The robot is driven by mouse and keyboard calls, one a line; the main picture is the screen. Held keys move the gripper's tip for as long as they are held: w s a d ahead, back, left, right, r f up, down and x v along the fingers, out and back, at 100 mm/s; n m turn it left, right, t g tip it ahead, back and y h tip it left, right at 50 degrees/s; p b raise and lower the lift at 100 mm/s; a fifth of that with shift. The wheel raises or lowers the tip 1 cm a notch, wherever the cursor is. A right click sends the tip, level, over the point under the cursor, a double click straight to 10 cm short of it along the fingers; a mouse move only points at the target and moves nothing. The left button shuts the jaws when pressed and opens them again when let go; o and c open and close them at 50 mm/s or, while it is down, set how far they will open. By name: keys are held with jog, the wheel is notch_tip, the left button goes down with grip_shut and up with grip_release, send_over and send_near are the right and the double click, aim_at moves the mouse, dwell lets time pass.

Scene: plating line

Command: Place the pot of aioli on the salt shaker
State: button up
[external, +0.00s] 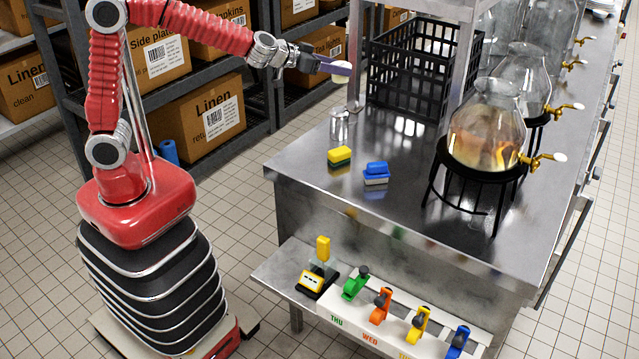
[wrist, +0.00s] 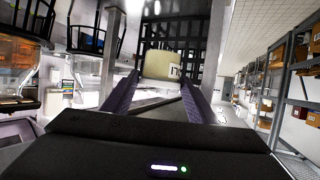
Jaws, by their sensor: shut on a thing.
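My gripper (external: 335,68) is shut on a small cream-white pot (external: 341,76), the pot of aioli, and holds it in the air near the counter's left end. In the wrist view the pot (wrist: 161,65) sits between the two purple fingertips (wrist: 160,85), with a dark-marked label on its side. A small clear, shiny shaker (external: 339,128), which looks like the salt shaker, stands on the steel counter (external: 400,215) near its left edge. The pot appears above it in the external view, clearly apart from it. I cannot pick out the shaker surely in the wrist view.
A black crate (external: 420,75) stands behind the shaker, beside a steel post (external: 356,50). A yellow-green sponge (external: 340,156) and a blue one (external: 376,172) lie in front. Glass dispensers on black stands (external: 487,140) line the right. Shelves of boxes (external: 200,122) stand behind my arm.

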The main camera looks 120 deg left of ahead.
aim_at(335, 82)
jog(key=shift+f, duration=2.85)
jog(key=shift+f, duration=0.1)
jog(key=shift+f, duration=1.95)
jog(key=shift+f, duration=0.1)
jog(key=o, duration=1.1)
jog(key=shift+s+d+r, duration=0.1)
jog(key=shift+d+r, duration=0.05)
jog(key=shift+r, duration=0.05)
jog(key=v, duration=1.1)
jog(key=shift+s+d, duration=0.2)
jog(key=shift+d, duration=0.05)
